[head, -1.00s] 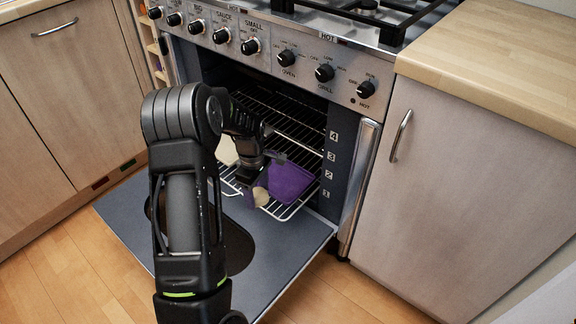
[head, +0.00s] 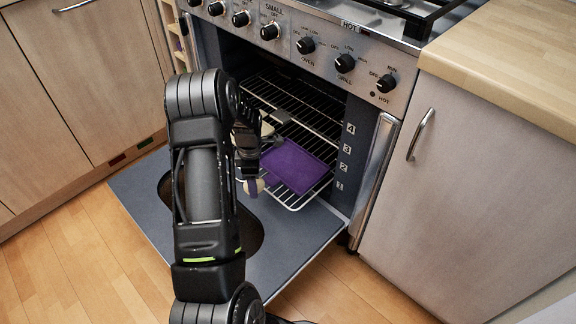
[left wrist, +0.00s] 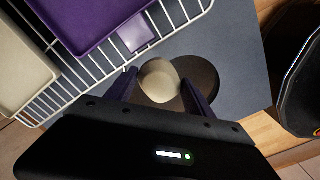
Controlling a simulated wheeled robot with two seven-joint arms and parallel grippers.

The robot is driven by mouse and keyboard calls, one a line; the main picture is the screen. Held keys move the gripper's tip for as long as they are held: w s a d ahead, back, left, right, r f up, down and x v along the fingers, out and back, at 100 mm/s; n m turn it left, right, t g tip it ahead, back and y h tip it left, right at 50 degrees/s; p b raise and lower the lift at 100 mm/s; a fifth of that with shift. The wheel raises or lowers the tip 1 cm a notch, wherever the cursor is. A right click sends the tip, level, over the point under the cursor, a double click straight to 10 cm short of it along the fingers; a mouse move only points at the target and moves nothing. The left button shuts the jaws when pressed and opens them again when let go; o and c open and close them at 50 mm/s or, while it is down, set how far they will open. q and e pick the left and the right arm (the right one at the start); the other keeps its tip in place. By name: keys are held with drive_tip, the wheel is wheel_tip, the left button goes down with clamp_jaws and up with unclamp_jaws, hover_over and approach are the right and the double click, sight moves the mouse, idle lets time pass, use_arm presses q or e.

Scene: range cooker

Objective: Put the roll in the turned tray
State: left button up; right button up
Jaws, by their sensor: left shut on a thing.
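My left gripper (left wrist: 158,92) is shut on a cream-coloured roll (left wrist: 158,80), which sits between its two dark fingers. In the head view the roll (head: 253,187) is held above the open oven door, just in front of the rack's left front edge. A purple tray (head: 293,165) lies on the rack to the right of the roll, empty where visible. It also shows in the left wrist view (left wrist: 88,22), with a tab towards the roll. A cream tray (left wrist: 18,65) lies beside it, mostly hidden by my arm in the head view. My right gripper is out of view.
The wire rack (head: 325,120) sticks out of the oven, with another rack level above. The lowered oven door (head: 290,240) lies below, with a dark round patch. The oven's right side wall and a cabinet (head: 450,170) bound the right.

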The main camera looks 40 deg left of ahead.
use_arm(q)
drive_tip(key=b, duration=0.3)
hover_over(287, 171)
drive_tip(key=s, duration=0.1)
drive_tip(key=shift+a+f, duration=0.1)
drive_tip(key=shift+f, duration=0.05)
drive_tip(key=shift+w, duration=0.45)
drive_tip(key=shift+f+b, duration=0.65)
drive_tip(key=shift+f, duration=1)
drive_tip(key=shift+f, duration=0.2)
drive_tip(key=o, duration=1.1)
drive_tip(key=shift+r, duration=0.1)
